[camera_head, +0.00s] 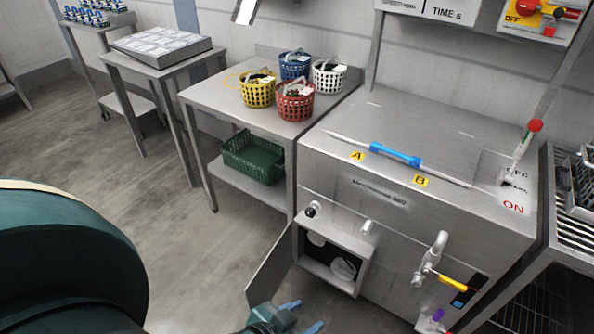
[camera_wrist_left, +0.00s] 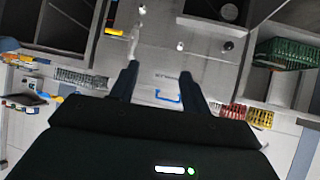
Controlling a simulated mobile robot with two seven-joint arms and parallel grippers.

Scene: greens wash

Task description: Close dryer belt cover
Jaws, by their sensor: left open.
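The open cover (camera_head: 270,266) is a flat grey hinged panel at the lower left of the steel machine (camera_head: 400,215). It swings out to the left from an open compartment (camera_head: 333,255) with pale round parts inside. A black knob (camera_head: 311,211) sits above the opening. My left gripper (camera_head: 303,316) is at the bottom edge of the head view, just below and right of the cover's lower end, with its blue fingertips apart and empty. In the left wrist view its dark fingers (camera_wrist_left: 158,80) are spread with nothing between them. The compartment also shows there (camera_wrist_left: 215,12). My right gripper is out of view.
A pipe with a yellow-handled valve (camera_head: 450,283) juts from the machine's front, right of the compartment. Left stands a steel table (camera_head: 215,100) with several coloured baskets and a green crate (camera_head: 253,158) on its lower shelf. Open floor (camera_head: 195,255) lies left of the cover.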

